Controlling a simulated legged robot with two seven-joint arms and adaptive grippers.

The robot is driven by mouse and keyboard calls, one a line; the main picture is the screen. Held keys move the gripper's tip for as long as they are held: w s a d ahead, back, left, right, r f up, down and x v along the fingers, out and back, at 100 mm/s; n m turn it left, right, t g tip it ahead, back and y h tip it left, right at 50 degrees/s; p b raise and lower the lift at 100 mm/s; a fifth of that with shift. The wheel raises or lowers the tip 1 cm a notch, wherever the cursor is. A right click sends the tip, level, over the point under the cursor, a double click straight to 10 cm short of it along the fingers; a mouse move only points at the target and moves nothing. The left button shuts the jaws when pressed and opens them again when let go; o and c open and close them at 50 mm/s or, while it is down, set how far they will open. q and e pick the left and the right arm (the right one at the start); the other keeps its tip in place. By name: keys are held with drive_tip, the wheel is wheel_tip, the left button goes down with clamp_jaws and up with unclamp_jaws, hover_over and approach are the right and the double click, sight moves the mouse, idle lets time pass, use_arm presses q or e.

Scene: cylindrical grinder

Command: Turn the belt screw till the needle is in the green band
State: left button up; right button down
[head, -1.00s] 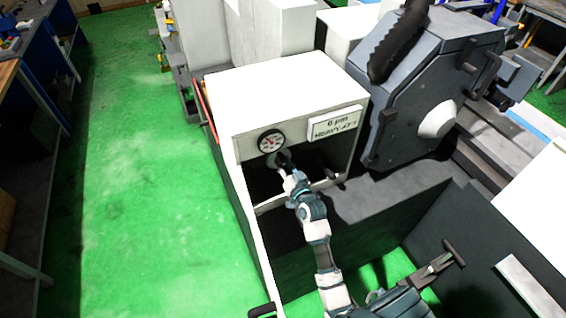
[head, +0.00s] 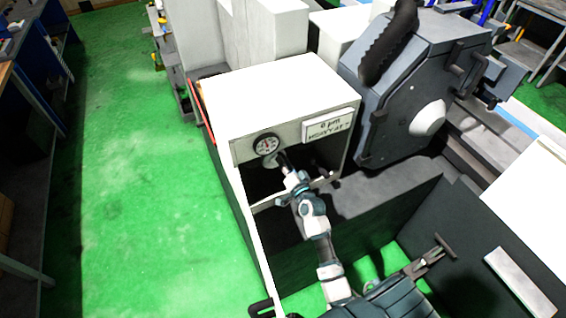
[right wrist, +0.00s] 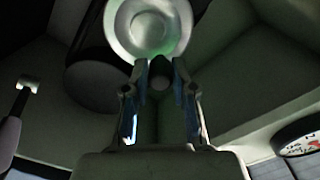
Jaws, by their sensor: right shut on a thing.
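The round gauge (head: 267,146) sits on the front of the white cabinet, with a white face and dark rim. Its needle is too small to read against any green band. In the right wrist view the gauge (right wrist: 300,138) is cut off at the right edge. My right gripper (head: 281,158) reaches into the opening below the gauge. In the right wrist view its fingers (right wrist: 160,72) are shut on a small dark screw head (right wrist: 160,78), in front of a pale round pulley (right wrist: 150,28). The screw's shaft is hidden.
The white cabinet (head: 270,95) has a sign (head: 328,125) right of the gauge. Its opening walls surround my right gripper. A large grey wheel guard (head: 415,85) stands to the right. Green floor (head: 140,190) is clear at left.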

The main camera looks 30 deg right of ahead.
drive_tip(key=shift+d, duration=0.1)
drive_tip(key=c, duration=0.9)
unclamp_jaws()
drive_tip(key=shift+c, duration=0.2)
drive_tip(key=s, duration=1.2)
drive_tip(key=shift+a, duration=0.3)
drive_tip(key=shift+f, duration=0.1)
